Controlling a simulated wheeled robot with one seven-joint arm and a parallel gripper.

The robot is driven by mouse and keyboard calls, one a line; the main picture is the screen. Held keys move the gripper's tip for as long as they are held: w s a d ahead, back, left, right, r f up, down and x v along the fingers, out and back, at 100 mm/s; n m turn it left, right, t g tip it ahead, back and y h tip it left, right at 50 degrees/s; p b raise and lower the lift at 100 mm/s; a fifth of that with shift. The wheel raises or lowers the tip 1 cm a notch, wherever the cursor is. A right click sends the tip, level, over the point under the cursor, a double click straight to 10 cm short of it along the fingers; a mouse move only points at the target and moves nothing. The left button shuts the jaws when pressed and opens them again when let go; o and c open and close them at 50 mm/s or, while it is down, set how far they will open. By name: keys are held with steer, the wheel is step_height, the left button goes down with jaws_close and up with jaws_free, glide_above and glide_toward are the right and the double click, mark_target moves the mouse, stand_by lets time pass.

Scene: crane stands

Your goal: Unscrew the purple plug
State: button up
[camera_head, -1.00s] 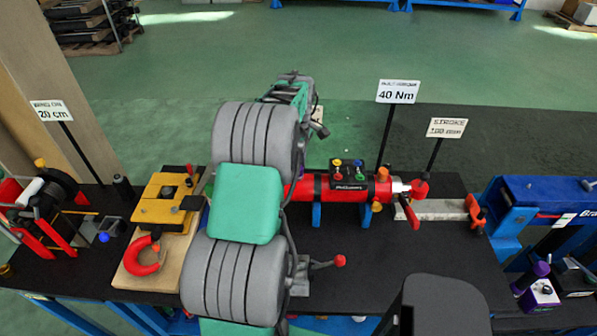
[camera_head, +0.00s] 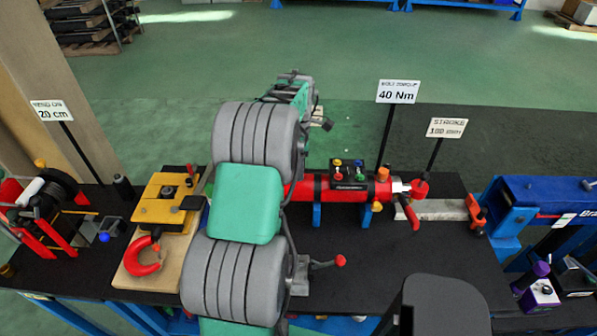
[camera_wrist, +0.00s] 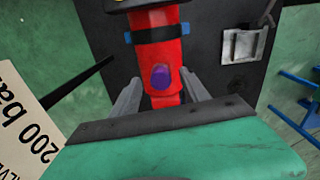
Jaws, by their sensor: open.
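My gripper (camera_wrist: 160,78) is open, with one grey finger to the left of the plug and one to the right. A gap shows on both sides, and neither finger appears to touch the plug. How far the fingertips are from it in depth is hard to tell. In the head view the red cylinder (camera_head: 345,191) lies along the bench, its left part hidden behind my arm. The plug is not visible there.
The black bench (camera_head: 375,255) has bare room in front of the cylinder. A red-handled lever (camera_head: 340,261) stands near my arm. A yellow clamp block (camera_head: 165,203) is at left, a blue cylinder (camera_head: 550,195) at right. A sign (camera_wrist: 25,125) is at the wrist view's left edge.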

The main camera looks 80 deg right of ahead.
steer(key=shift+c, duration=0.7)
steer(key=m, duration=0.6)
steer(key=shift+m, duration=0.3)
steer(key=m, duration=0.4)
steer(key=shift+m, duration=0.4)
steer(key=m, duration=1.2)
steer(key=shift+m, duration=0.3)
steer(key=m, duration=0.7)
steer(key=shift+c, duration=0.3)
